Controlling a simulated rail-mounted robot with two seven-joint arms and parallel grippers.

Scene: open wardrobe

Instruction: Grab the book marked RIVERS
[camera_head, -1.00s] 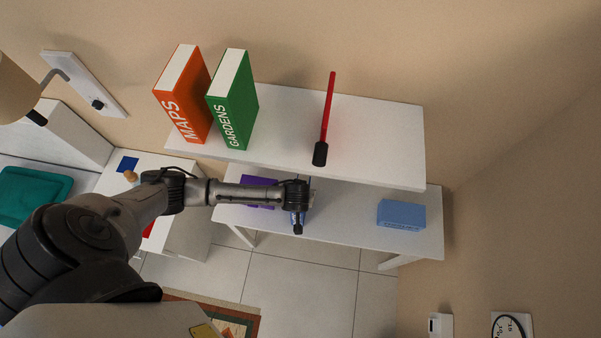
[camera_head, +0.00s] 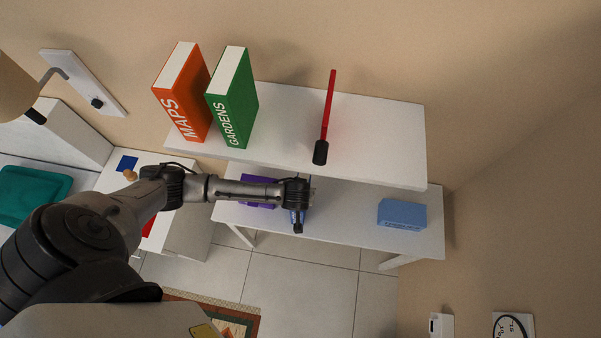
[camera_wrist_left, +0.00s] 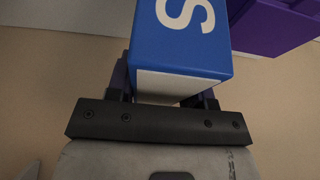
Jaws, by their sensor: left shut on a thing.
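A blue book (camera_wrist_left: 182,45) with a white letter S fills the upper middle of the left wrist view; the rest of its title is out of frame. My left gripper (camera_wrist_left: 168,88) is shut on it, one finger at each side. In the head view my left gripper (camera_head: 297,200) is over the lower shelf, and only a small blue part of the book shows by it. My right gripper is not in view.
A purple book (camera_head: 258,180) is close left of the gripper, partly behind my arm. A light blue box (camera_head: 402,214) sits right on the lower shelf (camera_head: 345,225). The upper shelf (camera_head: 375,140) holds the MAPS book (camera_head: 184,95), GARDENS book (camera_head: 234,105) and a red stick (camera_head: 328,105).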

